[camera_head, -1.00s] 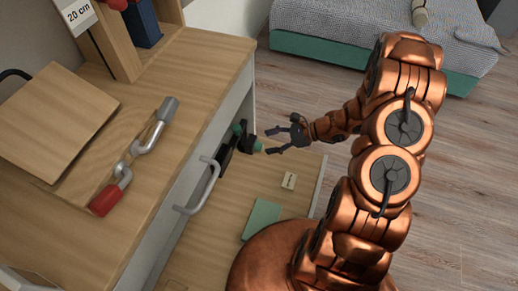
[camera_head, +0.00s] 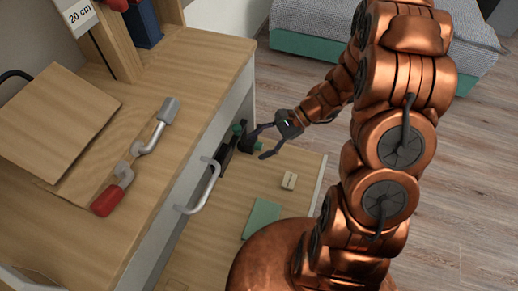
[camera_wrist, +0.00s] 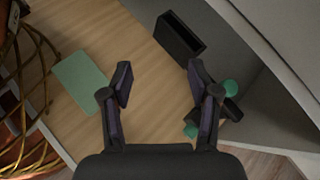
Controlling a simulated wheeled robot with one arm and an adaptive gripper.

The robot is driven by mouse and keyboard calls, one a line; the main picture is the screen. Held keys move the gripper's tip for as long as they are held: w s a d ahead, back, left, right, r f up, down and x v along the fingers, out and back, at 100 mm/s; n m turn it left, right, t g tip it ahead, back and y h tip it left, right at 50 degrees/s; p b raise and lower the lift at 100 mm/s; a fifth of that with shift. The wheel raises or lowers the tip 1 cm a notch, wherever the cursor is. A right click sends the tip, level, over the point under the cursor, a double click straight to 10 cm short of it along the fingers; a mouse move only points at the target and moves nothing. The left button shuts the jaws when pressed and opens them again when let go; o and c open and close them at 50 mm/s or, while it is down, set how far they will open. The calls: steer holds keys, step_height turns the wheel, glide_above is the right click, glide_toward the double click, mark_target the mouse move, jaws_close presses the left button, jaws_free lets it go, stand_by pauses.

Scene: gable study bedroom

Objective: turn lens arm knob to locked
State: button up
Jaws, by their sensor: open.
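A small black device with green round parts stands against the desk's side in the head view (camera_head: 238,140). In the wrist view, a green knob (camera_wrist: 231,87) shows just right of my right finger. A second green part (camera_wrist: 191,130) shows lower, partly hidden behind that finger. I cannot tell which green part is the lens arm knob, or its setting. My gripper (camera_head: 259,145) is open and empty beside the device in the head view. In the wrist view my gripper (camera_wrist: 160,80) has its fingers spread over the wooden surface, with no visible grip on either green part.
A black open box (camera_wrist: 180,38) lies ahead of the fingers, near the grey wall. A green pad (camera_head: 262,218) and a small pale block (camera_head: 289,180) lie on the lower wooden surface. The desk's drawer handle (camera_head: 205,188) juts out close by on the left.

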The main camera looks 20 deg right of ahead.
steer(key=s+a+r+n+g+h, duration=0.1)
steer(key=s+r+n+g, duration=0.1)
steer(key=s+r+n, duration=0.1)
steer(key=shift+s+a+r+h, duration=0.4)
steer(key=shift+s+r, duration=0.35)
steer(key=shift+s, duration=0.25)
steer(key=s+d+r+n+h+p, duration=0.2)
steer(key=s+r+p, duration=0.3)
steer(key=r+p, duration=0.4)
steer(key=s+d+r+n+h+p, duration=0.2)
steer(key=s+r+n+h+p, duration=0.2)
steer(key=r+p, duration=0.5)
steer(key=s+d+r+n+h+p, duration=0.2)
steer(key=s+r+n+p, duration=0.3)
steer(key=r, duration=1.5)
steer(key=s+h+p, duration=0.1)
steer(key=s+p, duration=0.2)
steer(key=p, duration=0.1)
steer(key=shift+s+r+t+h, duration=0.15)
steer(key=shift+r+t+h, duration=0.05)
steer(key=shift+t+h, duration=0.2)
